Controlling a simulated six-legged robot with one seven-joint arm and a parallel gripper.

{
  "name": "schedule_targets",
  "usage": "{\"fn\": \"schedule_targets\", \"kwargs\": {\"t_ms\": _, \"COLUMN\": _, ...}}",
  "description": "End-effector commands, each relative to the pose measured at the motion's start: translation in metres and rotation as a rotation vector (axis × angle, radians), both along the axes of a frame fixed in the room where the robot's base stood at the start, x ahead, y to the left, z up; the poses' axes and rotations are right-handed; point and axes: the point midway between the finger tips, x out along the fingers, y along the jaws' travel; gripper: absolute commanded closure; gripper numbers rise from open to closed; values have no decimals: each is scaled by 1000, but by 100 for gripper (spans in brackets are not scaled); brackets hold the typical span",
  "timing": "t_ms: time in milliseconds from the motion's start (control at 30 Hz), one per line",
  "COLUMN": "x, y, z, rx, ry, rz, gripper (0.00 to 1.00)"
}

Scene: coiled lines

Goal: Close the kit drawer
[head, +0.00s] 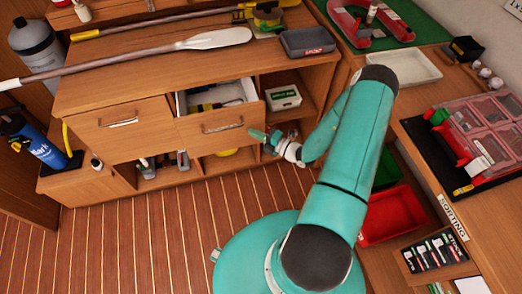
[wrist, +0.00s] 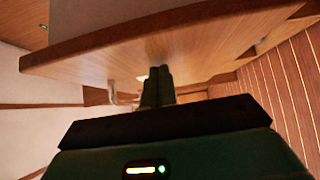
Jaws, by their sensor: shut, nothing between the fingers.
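The kit drawer (head: 210,126) is the right one of two wooden drawers in the cabinet. It stands partly pulled out, with its white inside and a few tools showing from above. My gripper (head: 256,134) is shut and empty, at the right end of the drawer front. In the wrist view my shut fingers (wrist: 158,84) point at a wooden panel (wrist: 190,45), seemingly the drawer front. I cannot tell whether they touch it.
The left drawer (head: 122,125) is closed. Open shelves beside and below hold a white box (head: 283,97) and other gear. A paddle (head: 215,39) and a grey tray (head: 307,41) lie on the cabinet top. A red bin (head: 393,214) stands right of my arm. The plank floor in front is clear.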

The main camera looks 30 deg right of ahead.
Motion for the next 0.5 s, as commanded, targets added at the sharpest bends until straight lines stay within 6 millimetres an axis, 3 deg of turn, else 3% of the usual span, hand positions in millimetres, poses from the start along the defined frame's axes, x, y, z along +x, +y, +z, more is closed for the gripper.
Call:
{"fn": "schedule_targets", "kwargs": {"t_ms": 200, "x": 58, "y": -15, "z": 0, "rx": -1, "ry": -3, "rz": 0, "gripper": 100}}
{"fn": "schedule_targets", "kwargs": {"t_ms": 500, "x": 115, "y": -30, "z": 0, "rx": -1, "ry": -2, "rz": 0, "gripper": 100}}
